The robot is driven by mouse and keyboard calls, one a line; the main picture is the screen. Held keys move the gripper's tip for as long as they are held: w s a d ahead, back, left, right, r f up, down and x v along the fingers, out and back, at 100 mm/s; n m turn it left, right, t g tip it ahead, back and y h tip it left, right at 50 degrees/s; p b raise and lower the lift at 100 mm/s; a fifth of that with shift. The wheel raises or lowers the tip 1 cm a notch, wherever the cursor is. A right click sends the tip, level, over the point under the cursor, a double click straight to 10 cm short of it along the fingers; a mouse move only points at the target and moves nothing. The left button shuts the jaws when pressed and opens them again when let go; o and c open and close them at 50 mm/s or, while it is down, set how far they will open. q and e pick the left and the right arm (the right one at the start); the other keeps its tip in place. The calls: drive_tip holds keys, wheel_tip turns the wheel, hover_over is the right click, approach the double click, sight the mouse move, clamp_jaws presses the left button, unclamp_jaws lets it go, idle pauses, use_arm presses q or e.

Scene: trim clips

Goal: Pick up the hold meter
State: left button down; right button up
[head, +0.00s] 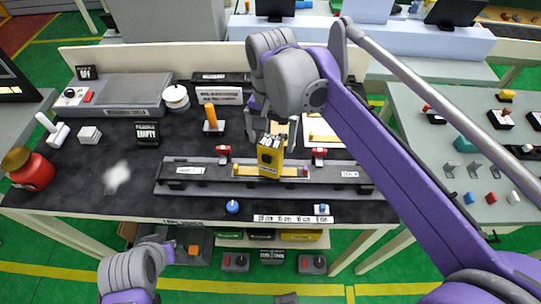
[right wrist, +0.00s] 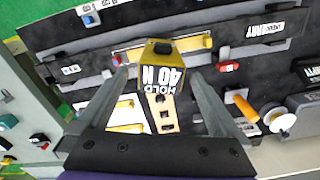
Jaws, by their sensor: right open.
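The hold meter (head: 270,156) is a yellow block with a dark top, at the middle of the long dark rail fixture (head: 220,188) on the bench. In the right wrist view the meter (right wrist: 162,72) shows its "HOLD 40 N" label upside down. My right gripper (head: 272,128) is open just above and behind the meter in the head view. In the right wrist view its two fingers (right wrist: 160,78) are spread on either side of the meter, with visible gaps.
A yellow strip (head: 243,170) lies under the meter on the rail. Red clamps (head: 223,150) stand behind the rail. An orange-handled tool (head: 210,117), a black "EMPTY" block (head: 147,135) and a red jar (head: 33,172) stand to the left. A side table (head: 440,140) is at right.

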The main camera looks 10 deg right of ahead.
drive_tip(key=shift+f, duration=1.3)
drive_tip(key=c, duration=1.3)
